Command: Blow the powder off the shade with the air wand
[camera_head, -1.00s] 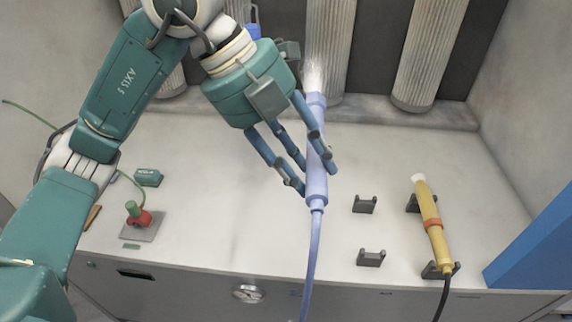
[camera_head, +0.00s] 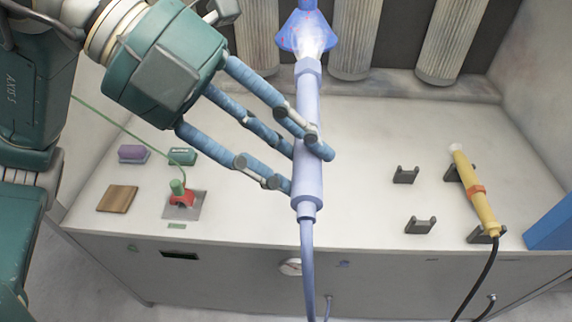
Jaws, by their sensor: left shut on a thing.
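The air wand (camera_head: 308,98) is a pale lavender-blue tube held nearly upright, with a hose running down from its lower end. My left gripper (camera_head: 304,167) is shut on the wand around its lower half. A white spray shows at the wand's upper tip. The shade (camera_head: 289,42) is blue with reddish specks and hangs at the top centre, just beyond the tip; the spray covers its lower middle, and its top is cut off by the frame. My right gripper is not in view.
A yellow wand (camera_head: 479,205) rests on dark brackets at the right, beside an empty bracket pair (camera_head: 419,226). A red and green switch (camera_head: 181,196), a wooden block (camera_head: 117,199) and a purple block (camera_head: 133,154) are at the left. Ribbed columns (camera_head: 451,50) stand behind.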

